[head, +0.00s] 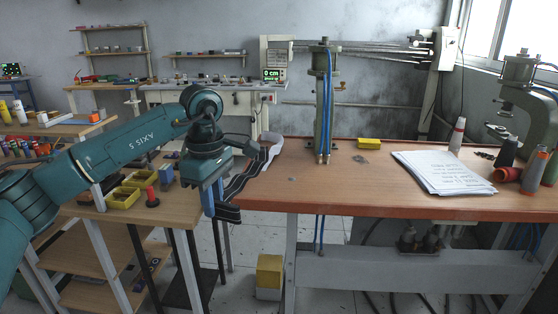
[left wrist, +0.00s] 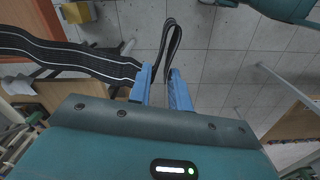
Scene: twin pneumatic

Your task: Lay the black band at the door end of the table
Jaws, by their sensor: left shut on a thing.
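The black band (head: 236,188) has pale lengthwise stripes. My left gripper (head: 218,204), with blue fingers, is shut on it beside the left end of the wooden table (head: 325,189). One stretch of band runs back from the fingers to the table's left edge, where a pale curved piece shows. A short end sticks out below the fingers. In the left wrist view the band (left wrist: 65,55) runs off to the left, and a narrow loop stands beyond the fingertips (left wrist: 160,78). My right gripper is out of view. No door shows.
A blue-hosed press (head: 323,100) stands at the table's back, beside a yellow box (head: 369,143). Papers (head: 443,172), spools (head: 507,174) and a second press (head: 518,70) fill the right side. The front left tabletop is mostly clear. A side bench with yellow bins (head: 122,197) stands left.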

